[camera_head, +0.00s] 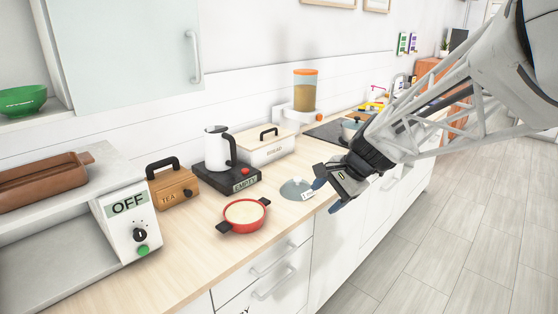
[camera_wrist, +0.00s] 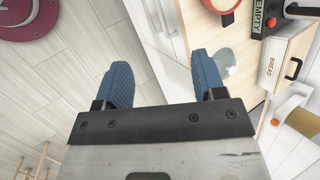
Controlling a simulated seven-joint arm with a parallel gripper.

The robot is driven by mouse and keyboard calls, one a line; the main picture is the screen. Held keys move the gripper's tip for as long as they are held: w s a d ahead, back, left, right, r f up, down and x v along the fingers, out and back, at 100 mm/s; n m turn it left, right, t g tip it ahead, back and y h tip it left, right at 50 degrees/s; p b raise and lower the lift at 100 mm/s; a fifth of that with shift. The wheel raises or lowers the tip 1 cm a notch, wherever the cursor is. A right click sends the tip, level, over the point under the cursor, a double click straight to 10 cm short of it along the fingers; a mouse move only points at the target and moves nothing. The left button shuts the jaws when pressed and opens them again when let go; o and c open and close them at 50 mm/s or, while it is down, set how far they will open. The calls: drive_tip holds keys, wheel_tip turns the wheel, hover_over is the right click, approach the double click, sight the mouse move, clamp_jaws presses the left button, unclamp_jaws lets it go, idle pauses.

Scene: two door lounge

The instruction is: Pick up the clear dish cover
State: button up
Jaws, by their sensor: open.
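The clear dish cover (camera_head: 293,188) is a small, see-through bluish dome lying on the wooden counter near its front edge, with a small white piece at its right side. In the wrist view the dish cover (camera_wrist: 227,58) shows just right of the right finger, not between the fingers. My gripper (camera_head: 328,195) has blue fingertips and is at the counter's front edge, right of the cover. In the wrist view my gripper (camera_wrist: 161,72) is open, with the cabinet front and floor between its fingers. It holds nothing.
A red pot (camera_head: 243,215) stands left of the cover. Behind are a kettle (camera_head: 217,148) on a base marked EMPTY, a bread box (camera_head: 265,150) and a dispenser (camera_head: 305,90). A dark hob (camera_head: 327,131) lies beyond. Some bare counter surrounds the cover.

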drive_tip(key=w+f+m+t+y, duration=0.1)
drive_tip(key=w+f+m+y, duration=0.2)
drive_tip(key=w, duration=0.7)
drive_tip(key=w+f+m+t, duration=0.1)
drive_tip(key=w+f+m, duration=0.25)
drive_tip(key=w, duration=0.65)
drive_tip(key=m+t+y, duration=0.2)
drive_tip(key=m+t, duration=0.1)
drive_tip(key=m, duration=0.5)
approach(299, 178)
drive_tip(key=shift+w+a+f, duration=0.15)
drive_tip(key=shift+w+a, duration=0.1)
drive_tip(key=shift+a, duration=0.3)
drive_tip(key=shift+x, duration=1.3)
drive_tip(key=shift+x, duration=2.6)
clamp_jaws()
